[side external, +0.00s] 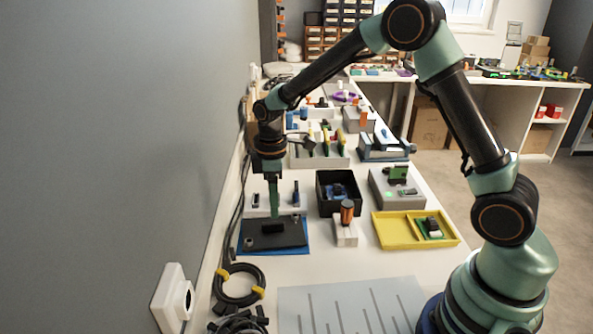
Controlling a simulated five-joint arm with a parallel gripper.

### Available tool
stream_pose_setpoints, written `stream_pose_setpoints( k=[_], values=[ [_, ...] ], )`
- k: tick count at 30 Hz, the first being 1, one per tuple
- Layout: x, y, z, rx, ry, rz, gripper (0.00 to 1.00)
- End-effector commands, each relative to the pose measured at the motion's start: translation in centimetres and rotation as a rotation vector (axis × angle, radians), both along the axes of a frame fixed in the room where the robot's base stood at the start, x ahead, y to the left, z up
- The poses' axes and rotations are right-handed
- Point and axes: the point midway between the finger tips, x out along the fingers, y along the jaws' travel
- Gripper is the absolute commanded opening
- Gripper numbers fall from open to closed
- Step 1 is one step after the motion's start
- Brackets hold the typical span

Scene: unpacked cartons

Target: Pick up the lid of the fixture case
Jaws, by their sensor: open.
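A flat black lid-like plate (290,238) with a small raised black block (272,228) as a handle lies on a blue mat (303,251) at the left of the bench. I take it for the lid of the fixture case. A black open box (325,207) with a blue part (336,190) inside stands to its right and further back; it may be the case. My gripper (274,216) points straight down over the plate, its green fingers just above or beside the raised block. It is open. From this side I cannot tell whether the fingers touch the block.
A white block with an orange-topped tool (347,211) stands right of the plate. A yellow tray (395,233) holds a green board. A grey box (383,191) stands behind it. Coiled black cable (237,300) lies in front, beside a grey slotted panel (350,308). The wall is close on the left.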

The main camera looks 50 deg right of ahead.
Motion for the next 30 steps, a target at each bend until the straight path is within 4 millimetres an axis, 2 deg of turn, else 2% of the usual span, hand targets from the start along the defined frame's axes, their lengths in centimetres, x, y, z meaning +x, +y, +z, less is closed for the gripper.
stream_pose_setpoints(
  k=[7, 15, 19, 25, 26, 27, 30],
  values=[
    [0.0, 0.1, -1.8, 0.0, 0.003, -0.001, 0.53],
    [0.3, 0.3, -5.5, 0.0, 0.003, -0.001, 0.53],
    [0.4, 0.3, -6.3, 0.0, 0.0, -0.001, 0.53],
    [0.4, 0.3, -6.3, 0.0, -0.001, -0.001, 0.53],
    [0.4, 0.3, -6.3, 0.0, -0.001, -0.001, 0.49],
    [0.4, 0.3, -6.3, 0.0, -0.001, -0.001, 0.33],
    [0.4, 0.3, -6.3, 0.0, -0.001, -0.001, 0.0]
  ],
)
